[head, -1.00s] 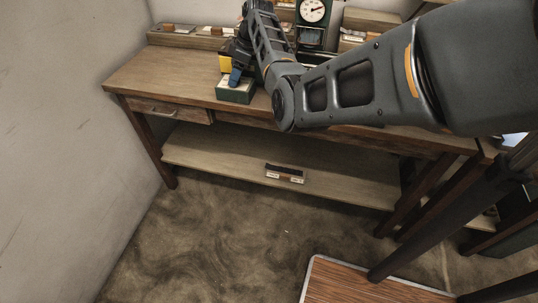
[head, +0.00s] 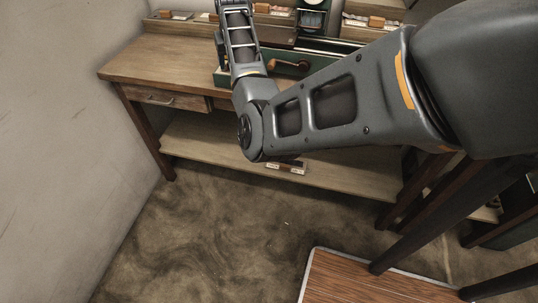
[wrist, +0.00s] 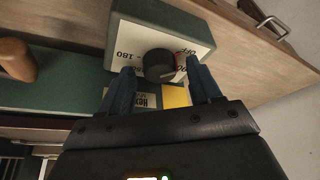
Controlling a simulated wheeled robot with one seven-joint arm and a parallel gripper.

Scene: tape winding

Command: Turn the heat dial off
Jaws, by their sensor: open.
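The heat dial (wrist: 158,66) is a round black knob on the pale face of a green box (wrist: 128,8). The face has printed marks, with "180" on the left and "OFF" on the right, partly covered. My gripper (wrist: 160,68) is open, its two blue fingers on either side of the dial. I cannot tell whether the fingers touch it.
A yellow patch and a "Hot" label (wrist: 145,100) show between my fingers. A wooden handle (head: 290,66) stands out from a green machine on the bench (head: 150,72). A drawer handle (wrist: 271,27) is at the upper right. The bench's left end is clear.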

